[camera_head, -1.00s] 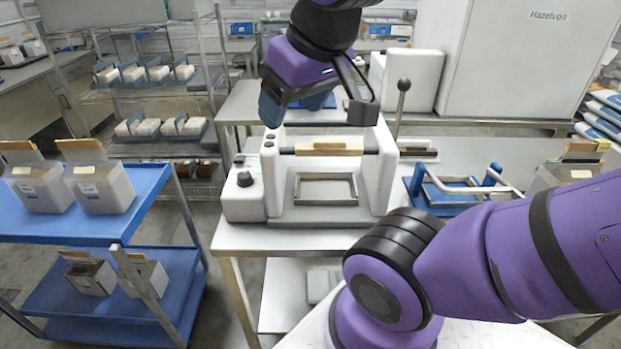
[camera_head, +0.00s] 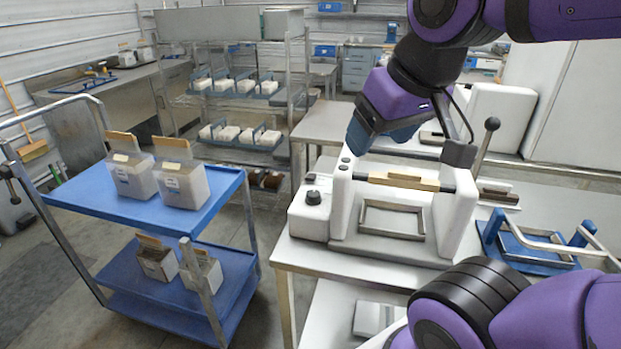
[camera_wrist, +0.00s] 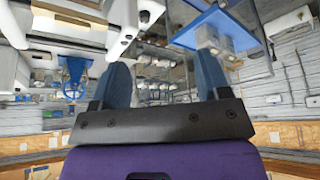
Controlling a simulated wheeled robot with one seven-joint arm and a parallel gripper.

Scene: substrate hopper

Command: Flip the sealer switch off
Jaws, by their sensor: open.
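The sealer (camera_head: 459,218) is a white machine on a metal table, with a control box (camera_head: 306,224) on its left side. The box carries a black round knob (camera_head: 313,198). A small dark piece (camera_head: 311,178) behind the knob may be the switch; its position is too small to read.
A wooden-topped bar (camera_head: 404,181) spans the sealer's posts above a metal frame (camera_head: 392,219). A ball-topped lever (camera_head: 491,125) rises at right. A blue press frame (camera_head: 530,245) stands right. A blue cart (camera_head: 95,198) with boxes stands left, with floor between it and the table.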

